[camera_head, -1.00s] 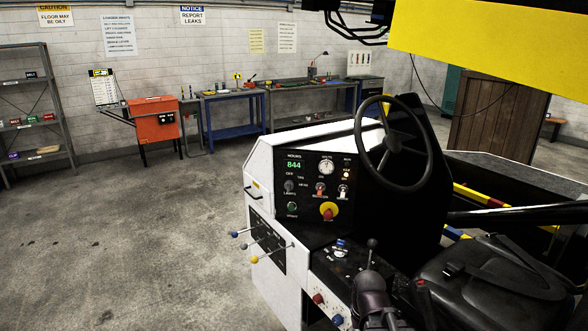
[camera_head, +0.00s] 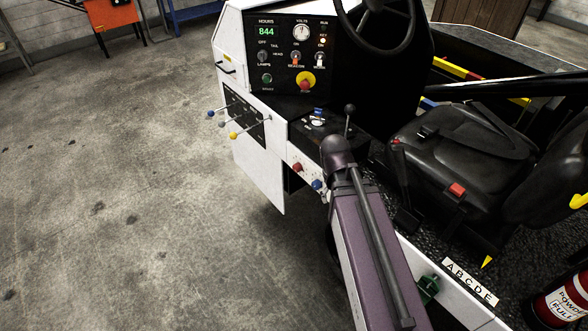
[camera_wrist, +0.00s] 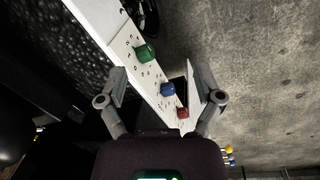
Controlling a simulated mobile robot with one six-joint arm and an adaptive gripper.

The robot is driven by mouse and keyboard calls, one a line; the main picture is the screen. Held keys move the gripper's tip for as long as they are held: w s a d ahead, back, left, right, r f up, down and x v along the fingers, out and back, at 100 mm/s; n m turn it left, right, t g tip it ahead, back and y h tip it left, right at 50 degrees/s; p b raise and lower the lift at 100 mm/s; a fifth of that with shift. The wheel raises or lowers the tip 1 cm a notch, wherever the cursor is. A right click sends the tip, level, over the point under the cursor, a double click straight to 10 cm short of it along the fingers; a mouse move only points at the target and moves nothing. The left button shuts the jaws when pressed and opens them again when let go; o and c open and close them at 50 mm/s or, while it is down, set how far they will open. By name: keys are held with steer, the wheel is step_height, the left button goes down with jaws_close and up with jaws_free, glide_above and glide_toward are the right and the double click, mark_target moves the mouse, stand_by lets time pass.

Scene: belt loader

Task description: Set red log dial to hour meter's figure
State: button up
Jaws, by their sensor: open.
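The hour meter (camera_head: 266,31) on the dark panel shows green digits reading 844. The red log dial (camera_head: 298,167) sits on the white side face below the panel, beside a blue dial (camera_head: 317,184). In the wrist view the red dial (camera_wrist: 182,113), the blue dial (camera_wrist: 167,89) and a green dial (camera_wrist: 145,52) stand in a row on the white strip with small marks around them. The red dial's setting is too small to read. My gripper (camera_wrist: 155,76) is open and empty, its fingers either side of the strip in that view. My arm hides the gripper in the head view.
Levers with blue, white and yellow knobs (camera_head: 234,135) stick out left of the dials. A black-knobbed lever (camera_head: 349,108), the seat (camera_head: 452,160) and a red extinguisher (camera_head: 560,300) are to the right. Open concrete floor (camera_head: 120,210) lies left.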

steer(key=w+a+f+n+t+h+b, duration=0.1)
steer(key=w+f+n+h+b, duration=0.3)
steer(key=w+f+n+b, duration=0.35)
steer(key=n+t+h+b, duration=0.95)
steer(key=n+b, duration=0.75)
steer(key=b, duration=0.9)
glide_toward(294, 169)
steer(key=v, duration=0.4)
steer(key=shift+w+r+g, duration=0.25)
steer(key=shift+w+g, duration=0.05)
steer(key=shift+g, duration=0.15)
steer(key=shift+w+d, duration=0.1)
steer(key=shift+d, duration=0.05)
steer(key=x, duration=1.3)
steer(key=shift+d+r, duration=0.1)
steer(key=shift+d, duration=0.15)
steer(key=shift+c, duration=0.3)
